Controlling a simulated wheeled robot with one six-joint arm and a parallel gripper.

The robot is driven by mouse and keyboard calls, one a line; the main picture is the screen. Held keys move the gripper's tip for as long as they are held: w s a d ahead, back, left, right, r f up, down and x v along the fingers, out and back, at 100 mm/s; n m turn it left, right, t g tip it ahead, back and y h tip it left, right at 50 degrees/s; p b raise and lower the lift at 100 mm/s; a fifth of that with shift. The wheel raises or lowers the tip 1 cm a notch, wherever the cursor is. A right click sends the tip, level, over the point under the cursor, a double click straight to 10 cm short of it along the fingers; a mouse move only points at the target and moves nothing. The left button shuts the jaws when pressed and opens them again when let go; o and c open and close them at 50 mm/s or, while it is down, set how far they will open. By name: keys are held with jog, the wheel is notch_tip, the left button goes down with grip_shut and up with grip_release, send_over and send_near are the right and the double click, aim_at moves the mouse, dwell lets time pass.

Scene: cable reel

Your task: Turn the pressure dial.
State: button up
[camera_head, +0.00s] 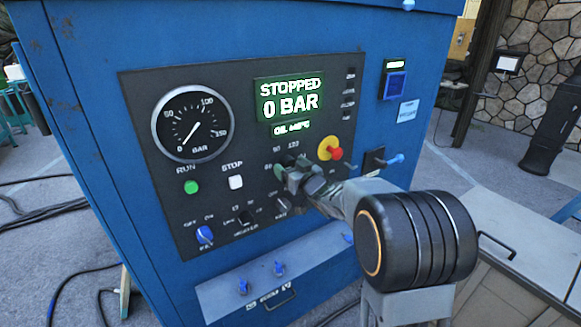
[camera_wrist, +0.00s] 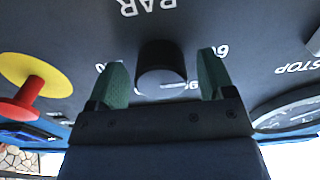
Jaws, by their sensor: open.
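The pressure dial is a black round knob (camera_wrist: 160,62) with scale numbers and the word BAR around it, seen upside down in the wrist view. My gripper (camera_wrist: 162,78) is open, with one green fingertip on each side of the knob and a visible gap on both sides. In the head view my gripper (camera_head: 296,174) is at the dial on the dark control panel (camera_head: 240,185) and hides most of the knob. The display (camera_head: 290,98) reads STOPPED and 0 BAR. The round gauge (camera_head: 193,124) has its needle near 0.
A red and yellow stop button (camera_head: 330,148) sits just right of the dial. A green RUN button (camera_head: 191,187), a white STOP button (camera_head: 236,183) and a blue switch (camera_head: 204,235) are to the left. The blue cabinet (camera_head: 95,120) carries a grey shelf (camera_head: 325,262) below.

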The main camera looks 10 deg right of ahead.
jog(key=shift+c, duration=0.3)
jog(key=c, duration=0.9)
jog(key=shift+o, duration=0.2)
jog(key=m+p, duration=0.2)
jog(key=m, duration=0.4)
jog(key=shift+a+r+p, duration=0.1)
jog(key=shift+r+p, duration=0.05)
jog(key=shift+p, duration=0.15)
jog(key=m+p, duration=0.2)
jog(key=m, duration=0.3)
jog(key=shift+m, duration=0.3)
jog(key=o, duration=0.9)
